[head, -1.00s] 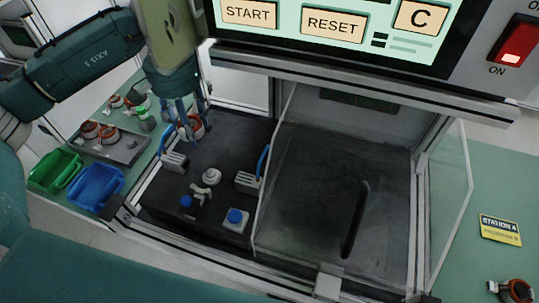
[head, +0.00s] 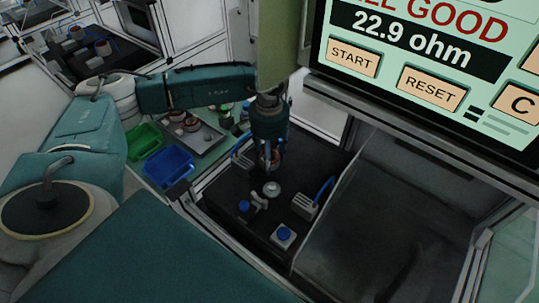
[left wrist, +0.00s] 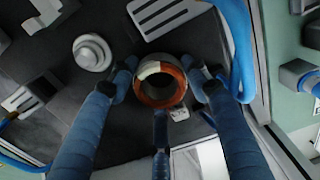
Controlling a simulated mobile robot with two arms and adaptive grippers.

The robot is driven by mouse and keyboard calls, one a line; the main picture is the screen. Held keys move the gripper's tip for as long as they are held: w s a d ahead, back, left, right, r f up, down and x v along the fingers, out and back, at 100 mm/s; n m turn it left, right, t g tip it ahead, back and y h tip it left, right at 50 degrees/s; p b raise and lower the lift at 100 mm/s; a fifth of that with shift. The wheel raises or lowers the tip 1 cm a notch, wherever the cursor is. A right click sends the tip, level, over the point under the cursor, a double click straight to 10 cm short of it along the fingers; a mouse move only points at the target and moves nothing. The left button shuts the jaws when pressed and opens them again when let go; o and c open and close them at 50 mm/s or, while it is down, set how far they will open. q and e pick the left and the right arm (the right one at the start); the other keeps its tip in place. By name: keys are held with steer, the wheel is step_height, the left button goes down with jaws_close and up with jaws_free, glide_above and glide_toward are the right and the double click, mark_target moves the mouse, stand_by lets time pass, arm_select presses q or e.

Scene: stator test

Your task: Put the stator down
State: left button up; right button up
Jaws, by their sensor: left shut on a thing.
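The stator is a small ring with copper-orange and white parts. It shows in the left wrist view (left wrist: 160,69) between the blue fingers of my left gripper (left wrist: 162,92), which is shut on it. In the head view my left gripper (head: 268,158) points down over the dark test fixture (head: 225,205), behind the round white knob (head: 271,189) and between two grey terminal blocks. The stator's copper shows only in part there, between the fingers. I cannot tell whether it touches the fixture. My right gripper is not in view.
A grey tray (head: 215,150) with other stators lies left of the fixture, beside a green bin (head: 143,139) and a blue bin (head: 168,166). A terminal block (head: 305,206) with a blue cable and a blue button (head: 285,232) stand right. The screen (head: 430,60) reads 22.9 ohm.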

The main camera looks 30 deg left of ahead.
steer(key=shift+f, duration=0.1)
arm_select(q)
steer(key=o, duration=1.2)
steer(key=shift+f, duration=0.15)
steer(key=o, duration=0.4)
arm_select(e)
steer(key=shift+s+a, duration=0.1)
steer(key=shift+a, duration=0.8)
